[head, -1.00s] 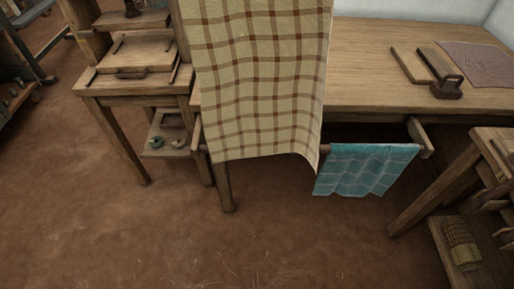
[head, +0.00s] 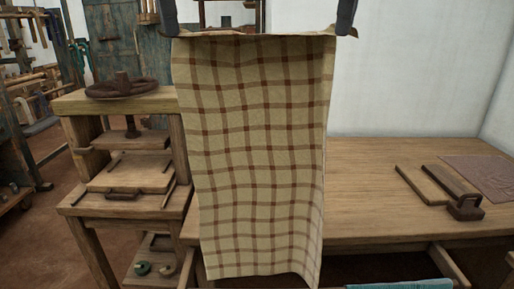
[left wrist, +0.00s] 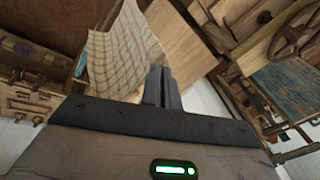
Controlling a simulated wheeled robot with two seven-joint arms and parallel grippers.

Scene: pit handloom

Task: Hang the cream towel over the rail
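The cream towel (head: 255,160), checked with brown lines, hangs spread and nearly flat in front of the table. Its top edge is held at two corners. My left gripper (head: 170,25) is shut on the top left corner, and my right gripper (head: 345,25) is at the top right corner, seemingly shut on it. In the left wrist view the fingers (left wrist: 162,88) are close together, with the towel (left wrist: 125,52) beyond them. The rail under the table front is hidden by the towel and the frame's lower edge. A teal cloth (head: 402,285) shows at the bottom right.
The wooden table (head: 385,190) behind the towel carries a board (head: 425,186), a dark iron-like tool (head: 466,206) and a brown patterned sheet (head: 483,170). A wooden press (head: 122,150) with a dark wheel (head: 122,88) stands close at the left.

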